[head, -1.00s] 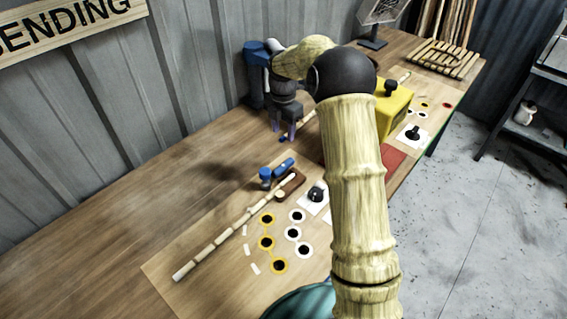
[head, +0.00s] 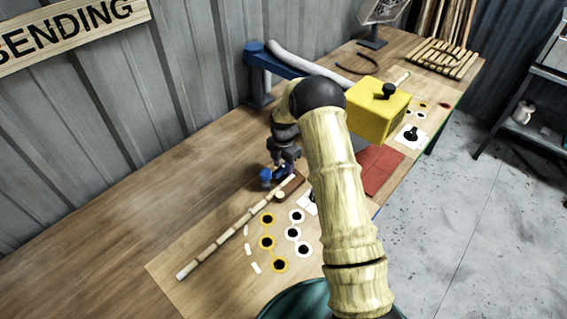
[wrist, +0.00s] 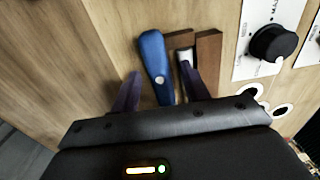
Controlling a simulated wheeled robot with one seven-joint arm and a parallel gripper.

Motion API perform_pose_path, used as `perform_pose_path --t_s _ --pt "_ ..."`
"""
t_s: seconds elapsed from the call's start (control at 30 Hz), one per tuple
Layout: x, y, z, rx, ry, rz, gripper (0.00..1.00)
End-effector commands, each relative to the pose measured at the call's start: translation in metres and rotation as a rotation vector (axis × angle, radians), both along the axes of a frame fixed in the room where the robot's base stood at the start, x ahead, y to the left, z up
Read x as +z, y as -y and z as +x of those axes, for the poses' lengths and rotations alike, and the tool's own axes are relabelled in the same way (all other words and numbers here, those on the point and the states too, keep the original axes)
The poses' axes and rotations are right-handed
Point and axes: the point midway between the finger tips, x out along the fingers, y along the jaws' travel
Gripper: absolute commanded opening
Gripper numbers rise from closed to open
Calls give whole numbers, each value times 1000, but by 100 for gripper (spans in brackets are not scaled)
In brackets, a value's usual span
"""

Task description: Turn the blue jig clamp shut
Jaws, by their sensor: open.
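The blue jig clamp (head: 265,179) stands at the left end of the brown wooden jig block (head: 293,187). Its blue lever (wrist: 154,60) shows in the wrist view, with a pale pivot dot on it. My gripper (head: 284,166) is low over the clamp and partly covers the lever in the head view. In the wrist view its purple fingers (wrist: 160,72) are open, one on each side of the lever. I see space beside the lever, most clearly on its left. A long jointed rattan pole (head: 222,239) lies along the bench and ends at the jig block.
Yellow and white rings (head: 267,242) mark the board in front. A black knob (wrist: 272,44) is right of the jig. A blue post with an arm (head: 258,85), a yellow box (head: 375,112) and a red mat (head: 383,172) lie beyond. The bench's left side is clear.

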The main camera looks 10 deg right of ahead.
Motion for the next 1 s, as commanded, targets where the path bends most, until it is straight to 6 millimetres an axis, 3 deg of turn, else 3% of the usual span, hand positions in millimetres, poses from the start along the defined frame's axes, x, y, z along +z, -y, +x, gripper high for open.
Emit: perform_pose_path --t_s 0.23,0.47,1.0 --pt "-1 0 0 0 1 1 45" --pt "-1 0 0 0 1 1 1" --pt "-1 -1 1 -102 3 2 1"
